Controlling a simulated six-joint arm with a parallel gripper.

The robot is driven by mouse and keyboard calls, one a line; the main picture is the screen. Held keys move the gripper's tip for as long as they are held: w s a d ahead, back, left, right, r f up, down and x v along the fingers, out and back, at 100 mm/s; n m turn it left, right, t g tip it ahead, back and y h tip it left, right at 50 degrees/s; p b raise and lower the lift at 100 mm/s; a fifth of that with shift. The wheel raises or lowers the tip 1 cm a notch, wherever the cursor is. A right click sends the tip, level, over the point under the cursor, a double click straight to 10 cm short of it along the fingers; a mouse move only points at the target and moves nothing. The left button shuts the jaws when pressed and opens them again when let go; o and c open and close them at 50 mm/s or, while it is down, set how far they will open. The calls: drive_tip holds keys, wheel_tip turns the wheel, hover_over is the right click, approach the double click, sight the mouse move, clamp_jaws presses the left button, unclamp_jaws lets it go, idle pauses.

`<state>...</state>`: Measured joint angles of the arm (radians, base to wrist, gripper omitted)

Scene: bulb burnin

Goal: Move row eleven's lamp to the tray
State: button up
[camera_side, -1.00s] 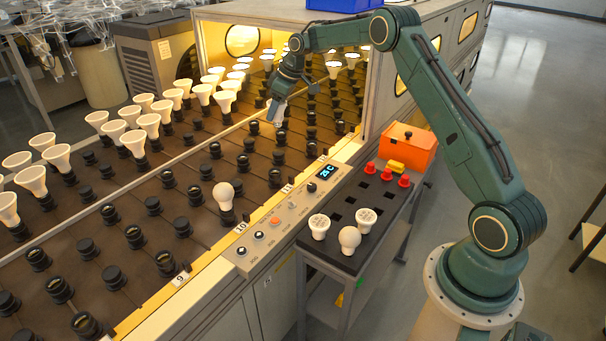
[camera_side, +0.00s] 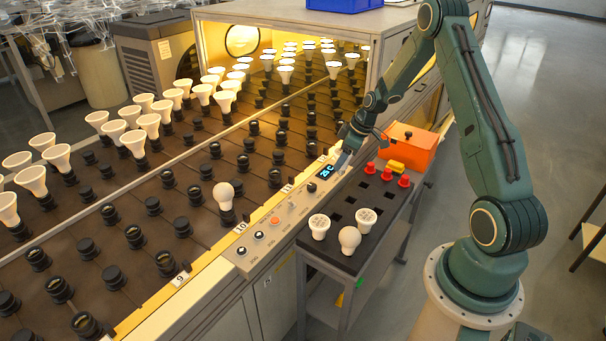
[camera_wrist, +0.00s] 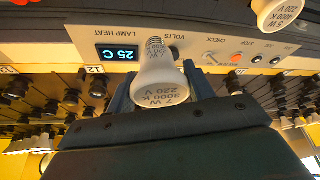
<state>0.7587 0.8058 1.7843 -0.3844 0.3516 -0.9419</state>
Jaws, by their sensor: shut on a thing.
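My gripper (camera_side: 346,154) is over the control panel's right end, near the far end of the tray. In the wrist view my gripper (camera_wrist: 165,92) is shut on a white lamp (camera_wrist: 162,84) marked 7 W, 3000 K, 220 V. The lamp's screw base points toward the panel. In the side view the held lamp is small and hard to make out. The dark tray (camera_side: 384,202) on the cart has square openings. It holds a round white lamp (camera_side: 349,239) and two lamps with dotted faces (camera_side: 319,226) (camera_side: 366,218) at its near part.
Red caps (camera_side: 370,168) and a yellow block (camera_side: 396,167) are at the tray's far end, beside an orange box (camera_side: 408,147). The panel display (camera_side: 324,172) reads 25 C. A round lamp (camera_side: 223,192) stands in row 10. Several open square spots lie mid-tray.

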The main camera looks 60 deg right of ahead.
drive_tip(key=s, duration=0.1)
drive_tip(key=s+f, duration=0.1)
drive_tip(key=s, duration=0.1)
drive_tip(key=s+f, duration=0.1)
drive_tip(key=shift+s+a, duration=0.1)
drive_tip(key=shift+s, duration=0.2)
drive_tip(key=shift+f, duration=2.35)
drive_tip(key=shift+f, duration=1.95)
drive_tip(key=o, duration=1.1)
drive_tip(key=shift+c, duration=0.2)
drive_tip(key=v, duration=1.3)
drive_tip(key=shift+r, duration=0.35)
drive_tip(key=shift+s+a, duration=0.1)
